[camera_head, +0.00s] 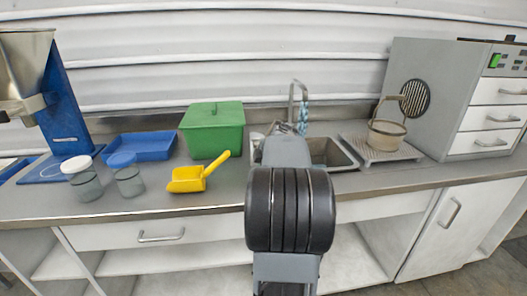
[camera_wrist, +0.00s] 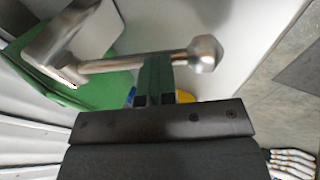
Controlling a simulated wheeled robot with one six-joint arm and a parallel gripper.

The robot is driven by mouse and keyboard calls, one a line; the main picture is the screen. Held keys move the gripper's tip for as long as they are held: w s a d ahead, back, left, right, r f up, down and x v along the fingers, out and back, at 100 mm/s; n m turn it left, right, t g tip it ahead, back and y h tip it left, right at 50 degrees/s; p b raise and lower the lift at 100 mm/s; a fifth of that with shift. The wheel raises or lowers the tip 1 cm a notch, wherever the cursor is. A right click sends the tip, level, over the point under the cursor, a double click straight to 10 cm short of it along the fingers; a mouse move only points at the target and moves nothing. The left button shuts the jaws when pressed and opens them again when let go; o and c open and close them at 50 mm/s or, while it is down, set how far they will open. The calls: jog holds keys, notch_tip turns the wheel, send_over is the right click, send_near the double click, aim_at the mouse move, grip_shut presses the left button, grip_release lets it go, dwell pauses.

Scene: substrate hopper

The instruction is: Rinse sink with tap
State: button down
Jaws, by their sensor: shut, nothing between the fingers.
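The tap (camera_head: 292,98) rises behind the sink (camera_head: 343,165) in the head view, with its spout bent over at the top. My arm covers the left part of the sink and the tap's lower part. In the wrist view a metal bar with a rounded end (camera_wrist: 205,53), apparently part of the tap, crosses close at the fingertips. My gripper (camera_wrist: 156,62) is shut and empty, its fingers pointing up to that bar. I cannot tell whether they touch it. My arm hides the gripper in the head view. No running water shows.
A green lidded box (camera_head: 212,129), yellow scoop (camera_head: 199,176), blue tray (camera_head: 141,147) and two jars (camera_head: 87,184) stand left of the sink. A basket (camera_head: 387,135) sits on a grey rack (camera_head: 400,153) to the right, beside a grey cabinet (camera_head: 420,85). The front counter edge is clear.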

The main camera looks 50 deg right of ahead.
jog(key=shift+a+f, duration=0.1)
jog(key=shift+f, duration=0.2)
jog(key=shift+r, duration=0.2)
jog(key=p+v, duration=0.2)
jog(key=v, duration=1.2)
jog(key=shift+w+d+r, duration=0.25)
jog(key=shift+w+d, duration=0.05)
jog(key=shift+d, duration=0.05)
jog(key=a+f+m+g+p, duration=0.2)
jog(key=a+f+m+p, duration=0.35)
jog(key=a+m, duration=0.7)
jog(key=s+a+r+n+y+p, duration=0.1)
jog(key=a+p, duration=0.3)
jog(key=a, duration=0.6)
jog(key=s+a+r+y+p, duration=0.1)
jog(key=a+p, duration=0.4)
jog(key=a, duration=0.5)
jog(key=shift+s+r+n+g, duration=0.35)
jog(key=shift+s+r, duration=0.55)
jog(key=shift+s, duration=0.2)
